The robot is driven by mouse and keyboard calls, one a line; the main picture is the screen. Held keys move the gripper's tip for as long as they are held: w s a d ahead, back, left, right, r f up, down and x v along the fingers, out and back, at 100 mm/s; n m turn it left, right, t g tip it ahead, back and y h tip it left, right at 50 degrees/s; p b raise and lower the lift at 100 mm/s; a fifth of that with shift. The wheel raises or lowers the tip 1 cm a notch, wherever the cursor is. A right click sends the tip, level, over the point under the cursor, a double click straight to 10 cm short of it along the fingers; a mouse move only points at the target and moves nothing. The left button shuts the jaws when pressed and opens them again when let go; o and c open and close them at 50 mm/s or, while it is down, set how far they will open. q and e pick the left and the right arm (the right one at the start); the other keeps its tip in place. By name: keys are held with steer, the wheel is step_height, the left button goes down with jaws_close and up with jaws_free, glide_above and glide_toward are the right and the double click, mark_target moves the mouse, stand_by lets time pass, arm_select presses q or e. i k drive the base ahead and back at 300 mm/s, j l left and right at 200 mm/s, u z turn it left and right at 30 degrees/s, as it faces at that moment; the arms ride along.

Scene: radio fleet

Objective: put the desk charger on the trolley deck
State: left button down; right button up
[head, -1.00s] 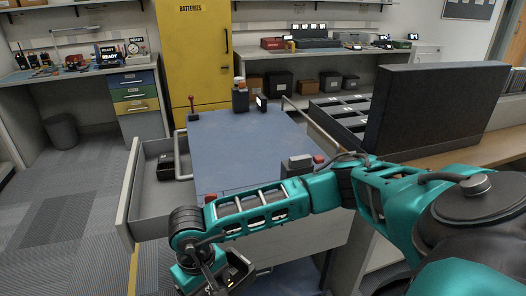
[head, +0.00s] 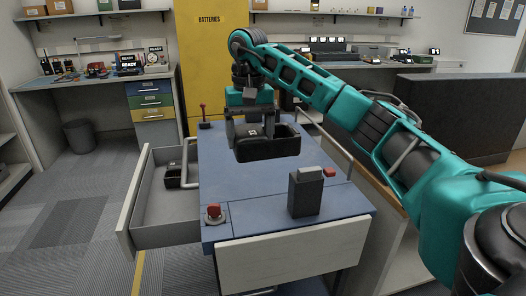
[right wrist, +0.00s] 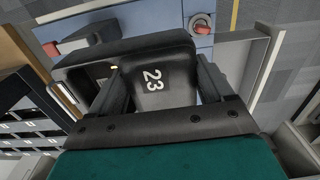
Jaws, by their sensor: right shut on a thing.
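The desk charger (head: 268,148) is a black tray-like block, marked 23 in the right wrist view (right wrist: 153,80). My right gripper (head: 252,122) is shut on it from above, with a finger on each side of the numbered part in the right wrist view (right wrist: 155,88). The charger appears to be held over the blue trolley deck (head: 245,190), roughly level; the gap beneath it is hard to judge. My left gripper is not in view.
A red-knobbed lever (head: 203,115) stands at the back left. An open drawer (head: 165,212) juts left. The deck's middle is clear.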

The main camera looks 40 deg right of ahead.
mark_target(259, 163)
steer(key=i+l, duration=0.7)
steer(key=l, duration=0.1)
